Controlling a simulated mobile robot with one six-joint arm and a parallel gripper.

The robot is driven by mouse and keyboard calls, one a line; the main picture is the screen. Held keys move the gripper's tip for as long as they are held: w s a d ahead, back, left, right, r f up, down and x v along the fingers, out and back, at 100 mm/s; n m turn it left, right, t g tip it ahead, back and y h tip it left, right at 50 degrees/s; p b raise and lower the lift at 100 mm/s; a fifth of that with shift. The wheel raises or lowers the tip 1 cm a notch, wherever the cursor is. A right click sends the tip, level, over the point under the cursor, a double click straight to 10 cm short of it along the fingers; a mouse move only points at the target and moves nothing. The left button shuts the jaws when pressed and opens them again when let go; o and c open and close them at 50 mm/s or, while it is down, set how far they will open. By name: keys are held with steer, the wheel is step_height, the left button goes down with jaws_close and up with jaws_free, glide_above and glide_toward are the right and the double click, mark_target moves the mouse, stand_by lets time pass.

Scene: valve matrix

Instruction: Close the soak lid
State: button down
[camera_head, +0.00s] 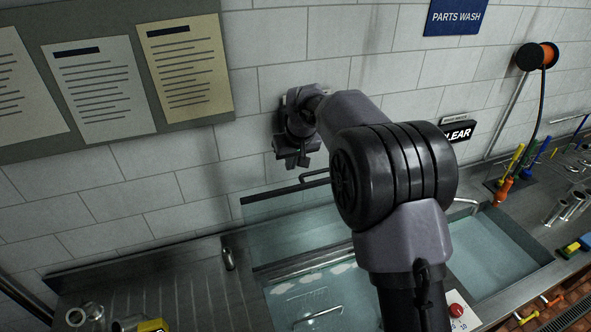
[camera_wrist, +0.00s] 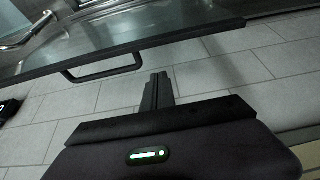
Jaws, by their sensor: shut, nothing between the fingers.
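The soak lid (camera_head: 285,222) is a clear panel with a dark edge. It stands raised at the back of the left water-filled tank (camera_head: 345,290), in front of the tiled wall. Its dark bar handle (camera_head: 314,174) is on the upper edge, partly hidden by my arm. In the wrist view, the lid (camera_wrist: 110,36) crosses the top, with its handle (camera_wrist: 104,70) left of my fingers. My gripper (camera_head: 292,161) is shut and empty near the wall, above and left of the handle. In the wrist view, my closed fingers (camera_wrist: 157,85) appear apart from the handle.
A second water tank (camera_head: 490,250) lies to the right. A red knob (camera_head: 456,310) is on the front deck. A notice board (camera_head: 120,75) and CLEAR sign (camera_head: 458,131) are on the wall. Tools (camera_head: 510,172) stand at the right. Metal cylinders (camera_head: 85,314) are at lower left.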

mark_target(295, 194)
steer(key=w+d+p+x, duration=0.1)
steer(key=x, duration=0.6)
steer(key=s, duration=0.2)
steer(key=s+d+p, duration=0.1)
steer(key=shift+s+r, duration=0.2)
steer(key=shift+s, duration=0.2)
steer(key=shift+s+d, duration=0.15)
steer(key=shift+w+f, duration=0.25)
steer(key=shift+s, duration=0.1)
steer(key=shift+s, duration=0.1)
